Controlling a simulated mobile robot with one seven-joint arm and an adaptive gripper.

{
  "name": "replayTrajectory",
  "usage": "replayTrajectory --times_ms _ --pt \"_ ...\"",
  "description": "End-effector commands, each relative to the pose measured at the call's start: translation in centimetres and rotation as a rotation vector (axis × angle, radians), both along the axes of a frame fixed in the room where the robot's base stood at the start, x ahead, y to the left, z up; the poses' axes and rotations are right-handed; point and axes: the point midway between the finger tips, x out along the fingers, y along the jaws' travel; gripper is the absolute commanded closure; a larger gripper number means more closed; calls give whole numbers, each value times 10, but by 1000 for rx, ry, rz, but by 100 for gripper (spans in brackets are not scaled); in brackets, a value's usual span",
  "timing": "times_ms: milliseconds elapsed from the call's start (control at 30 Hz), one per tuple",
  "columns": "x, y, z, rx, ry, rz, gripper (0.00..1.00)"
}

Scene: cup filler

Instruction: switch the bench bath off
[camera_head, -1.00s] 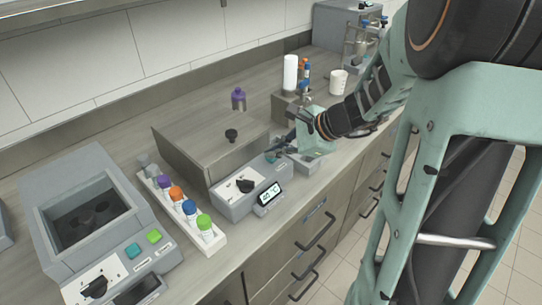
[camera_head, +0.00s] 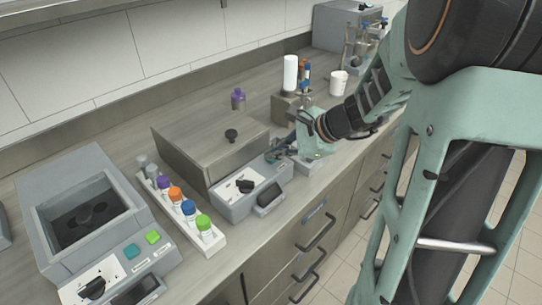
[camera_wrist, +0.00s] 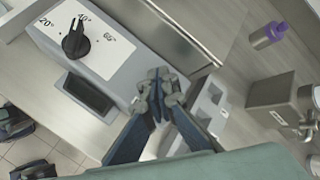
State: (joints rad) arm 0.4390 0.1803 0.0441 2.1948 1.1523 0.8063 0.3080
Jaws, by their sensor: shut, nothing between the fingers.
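The bench bath is a metal tank (camera_head: 180,155) with a black-knobbed lid and a grey control box (camera_head: 232,207) along its front. The control box has a black dial (camera_head: 245,186) on a white temperature scale; the dial also shows in the wrist view (camera_wrist: 75,40). Its small display (camera_head: 269,199) is dark, also in the wrist view (camera_wrist: 88,94). My gripper (camera_head: 272,155) is shut and empty at the right end of the control box. In the wrist view its fingertips (camera_wrist: 157,92) are over that end. They hide the teal button there; I cannot tell whether they touch it.
A white rack (camera_head: 208,244) of capped tubes stands left of the control box. A grey device (camera_head: 75,215) with an open well and teal and green buttons is further left. A purple-capped bottle (camera_head: 238,100) stands behind the bath, and a white cup (camera_head: 338,83) stands to the right.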

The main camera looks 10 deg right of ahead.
Motion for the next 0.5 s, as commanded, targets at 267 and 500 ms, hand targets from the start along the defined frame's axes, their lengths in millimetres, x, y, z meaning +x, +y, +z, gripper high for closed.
replayTrajectory --times_ms 267,500 --pt "0 0 5 0 0 0 100" --pt "0 0 12 -1 -1 1 100"
